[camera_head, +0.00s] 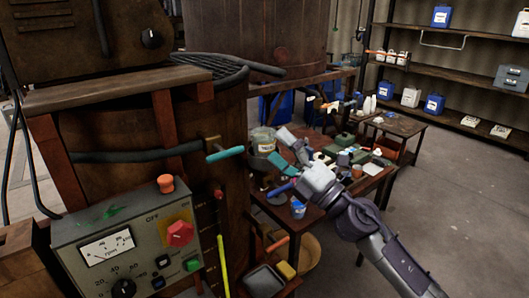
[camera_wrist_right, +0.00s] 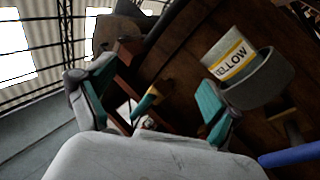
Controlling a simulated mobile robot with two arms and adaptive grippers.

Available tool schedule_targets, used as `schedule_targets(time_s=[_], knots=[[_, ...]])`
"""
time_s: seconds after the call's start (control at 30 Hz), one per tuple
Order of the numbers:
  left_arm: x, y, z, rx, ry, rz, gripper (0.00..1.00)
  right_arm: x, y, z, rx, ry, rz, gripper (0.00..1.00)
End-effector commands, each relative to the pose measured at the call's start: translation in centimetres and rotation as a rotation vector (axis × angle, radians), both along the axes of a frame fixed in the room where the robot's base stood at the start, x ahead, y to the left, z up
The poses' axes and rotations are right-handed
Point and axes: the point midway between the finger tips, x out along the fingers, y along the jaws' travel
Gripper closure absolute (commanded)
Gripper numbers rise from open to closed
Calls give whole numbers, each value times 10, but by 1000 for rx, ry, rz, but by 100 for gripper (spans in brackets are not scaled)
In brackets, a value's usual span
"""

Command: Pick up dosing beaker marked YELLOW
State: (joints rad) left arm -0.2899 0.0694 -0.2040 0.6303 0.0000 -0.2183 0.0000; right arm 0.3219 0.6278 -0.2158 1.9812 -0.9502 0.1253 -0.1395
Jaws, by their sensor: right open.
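The dosing beaker marked YELLOW (camera_wrist_right: 230,56) is a pale cup with a yellow band and dark lettering. In the right wrist view it sits in a grey round holder (camera_wrist_right: 268,82) at the upper right, outside the jaws. In the head view the pale beaker (camera_head: 262,139) stands beside the large brown vat, just left of my right gripper (camera_head: 285,153). My right gripper is open, with teal-padded fingers apart; it also shows in the right wrist view (camera_wrist_right: 150,100). No beaker is between the fingers. My left gripper is not in view.
A control box (camera_head: 130,245) and the rusty vat (camera_head: 225,115) fill the left. A teal lever (camera_head: 225,153) and a blue lever (camera_head: 280,190) stick out near the gripper. A cluttered wooden table (camera_head: 313,216) is behind the arm. Floor at right is clear.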

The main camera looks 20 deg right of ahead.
Motion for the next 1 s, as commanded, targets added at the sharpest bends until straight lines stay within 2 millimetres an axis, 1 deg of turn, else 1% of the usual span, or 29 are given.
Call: schedule_targets(time_s=[0.03,0.07,0.1,0.17,0.2,0.27,0.3,0.4,0.5,0.6,0.67,0.8,1.0], knots=[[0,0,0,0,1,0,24,-1,8,23,-203,-107,36,8],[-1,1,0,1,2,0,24,-2,12,30,-323,-154,57,8],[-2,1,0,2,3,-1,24,-2,14,35,-482,-206,76,8],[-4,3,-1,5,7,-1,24,0,10,38,-708,-255,94,8],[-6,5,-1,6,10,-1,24,2,3,38,-845,-272,98,8],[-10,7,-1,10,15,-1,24,5,-14,38,-1026,-277,94,8],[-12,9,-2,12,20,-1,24,7,-26,38,-1127,-268,89,8],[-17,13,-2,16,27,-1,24,10,-55,39,-1314,-233,73,8],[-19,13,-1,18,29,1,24,12,-74,39,-1414,-201,62,8],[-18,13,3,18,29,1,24,17,-77,38,-1449,-185,61,8],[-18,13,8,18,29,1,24,23,-71,35,-1451,-181,63,8],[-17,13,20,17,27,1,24,43,-52,25,-1447,-183,65,8],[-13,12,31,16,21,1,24,65,-33,11,-1447,-183,64,8]])
